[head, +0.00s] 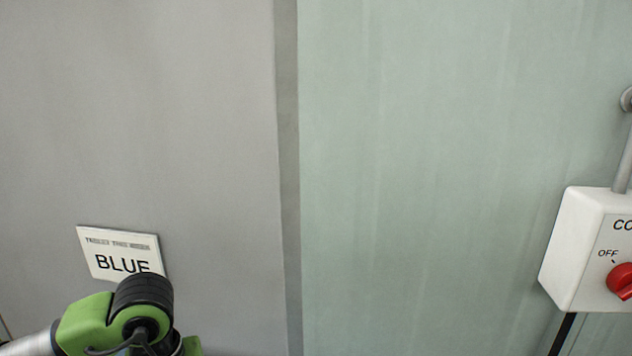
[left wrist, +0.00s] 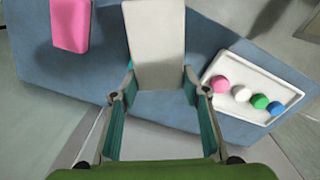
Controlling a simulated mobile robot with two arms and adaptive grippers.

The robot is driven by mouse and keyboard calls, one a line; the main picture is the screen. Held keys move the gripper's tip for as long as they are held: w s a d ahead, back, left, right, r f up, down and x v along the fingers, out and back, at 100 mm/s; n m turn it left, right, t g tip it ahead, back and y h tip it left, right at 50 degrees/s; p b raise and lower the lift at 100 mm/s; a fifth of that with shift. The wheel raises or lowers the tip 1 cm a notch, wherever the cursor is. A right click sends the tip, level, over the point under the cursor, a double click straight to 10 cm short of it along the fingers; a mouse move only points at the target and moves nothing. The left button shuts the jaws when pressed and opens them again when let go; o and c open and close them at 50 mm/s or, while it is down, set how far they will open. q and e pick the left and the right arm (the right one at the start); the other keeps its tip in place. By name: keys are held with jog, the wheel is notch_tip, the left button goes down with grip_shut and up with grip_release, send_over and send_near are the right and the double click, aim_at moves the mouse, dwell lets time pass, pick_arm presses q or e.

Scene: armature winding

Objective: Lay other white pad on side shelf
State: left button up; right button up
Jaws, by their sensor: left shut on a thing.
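A white pad (left wrist: 155,45) is held between the fingertips of my left gripper (left wrist: 158,82) in the left wrist view. The gripper is shut on the pad's near end, and the pad points away from it. Behind the pad is a blue shelf surface (left wrist: 55,75). I cannot tell whether the pad touches the surface. A pink pad (left wrist: 70,25) lies on it at the upper left, apart from the white pad. In the head view only part of my left arm shows, with no fingers. My right gripper is in neither view.
A white tray (left wrist: 222,68) with pink, white, green and blue balls lies right of the white pad. Blue surface shows free between the pink and white pads. The head view shows a wall sign reading BLUE (head: 123,264) and a white control box (head: 575,250) with a red knob.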

pick_arm(q)
jog(key=s+m, duration=0.1)
jog(key=m, duration=0.1)
jog(key=s+m, duration=0.1)
jog(key=s, duration=0.1)
jog(key=shift+d+m, duration=0.35)
jog(key=shift+m, duration=0.05)
